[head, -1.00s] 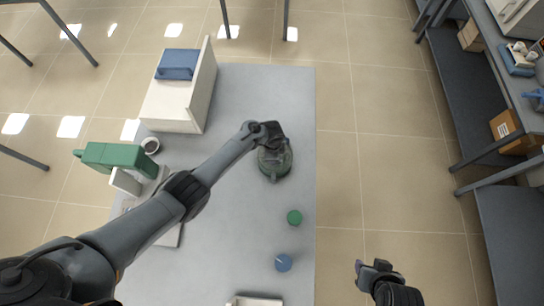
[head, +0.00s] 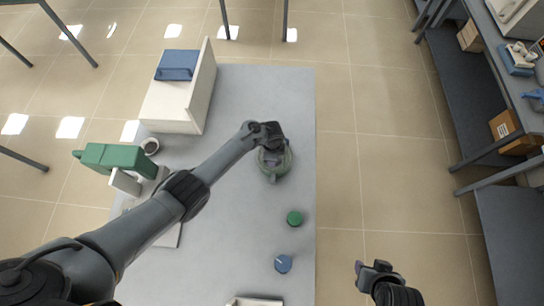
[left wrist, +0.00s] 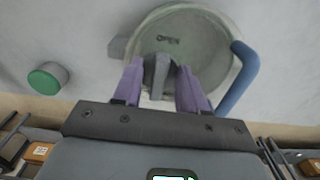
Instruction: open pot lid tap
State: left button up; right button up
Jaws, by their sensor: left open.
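The round grey-green pot (head: 276,172) stands on the grey table, partly hidden under my left gripper (head: 268,146). In the left wrist view the pot lid (left wrist: 185,30) shows raised lettering that reads "OPEN". A grey tap (left wrist: 158,75) on the lid stands between the two purple fingers of my left gripper (left wrist: 160,90), which is open around it. I cannot tell whether the fingers touch the tap. A blue curved handle (left wrist: 240,78) is at the pot's right side in that view. My right gripper (head: 373,270) is over the floor, right of the table, away from the pot.
A green knob-like cylinder (head: 294,218) and a blue one (head: 283,263) stand on the table (head: 245,220) nearer me. A white box with a blue handled part (head: 178,64) and a green device (head: 112,157) are at the left. The table's right edge is close to the pot.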

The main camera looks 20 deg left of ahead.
pick_arm(q)
jog(key=shift+r, duration=0.15)
notch_tip(320, 180, up, 10)
jog(key=p, duration=0.3)
jog(key=shift+r, duration=0.25)
dwell(0.5)
